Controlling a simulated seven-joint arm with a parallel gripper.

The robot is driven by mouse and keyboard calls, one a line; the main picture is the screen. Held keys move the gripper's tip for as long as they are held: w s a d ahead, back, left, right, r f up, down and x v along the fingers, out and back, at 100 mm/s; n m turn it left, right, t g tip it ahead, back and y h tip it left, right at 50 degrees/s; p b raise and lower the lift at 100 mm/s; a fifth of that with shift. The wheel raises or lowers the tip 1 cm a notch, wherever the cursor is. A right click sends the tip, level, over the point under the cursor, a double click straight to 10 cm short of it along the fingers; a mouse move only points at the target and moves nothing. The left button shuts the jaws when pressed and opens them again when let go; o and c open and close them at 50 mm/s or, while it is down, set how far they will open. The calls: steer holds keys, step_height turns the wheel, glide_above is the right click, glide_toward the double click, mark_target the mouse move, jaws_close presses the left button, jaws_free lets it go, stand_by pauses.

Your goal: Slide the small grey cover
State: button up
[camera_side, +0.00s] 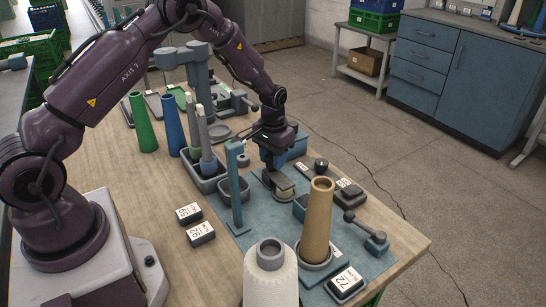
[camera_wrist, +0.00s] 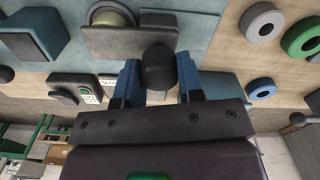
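The small grey cover (camera_wrist: 105,42) is a flat grey-brown plate in the wrist view. It also shows below my gripper in the side view (camera_side: 279,187). A dark rounded knob (camera_wrist: 158,66) stands at its near edge. My gripper (camera_wrist: 159,76) points down over the cover, and its blue fingers lie close against both sides of the knob. In the side view my gripper (camera_side: 275,163) hides the knob.
A blue-grey post (camera_side: 236,185) stands just left of my gripper. A tall tan cone (camera_side: 318,222) and a white cone (camera_side: 270,275) stand in front. Grey (camera_wrist: 264,24) and green (camera_wrist: 301,38) rings lie right in the wrist view.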

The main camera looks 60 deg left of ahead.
jaws_close()
steer(key=a, duration=0.5)
steer(key=shift+a, duration=0.35)
steer(key=o, duration=1)
jaws_free()
steer(key=shift+d, duration=0.1)
steer(key=shift+r, duration=0.2)
step_height(320, 180, up, 13)
steer(key=shift+f, duration=0.2)
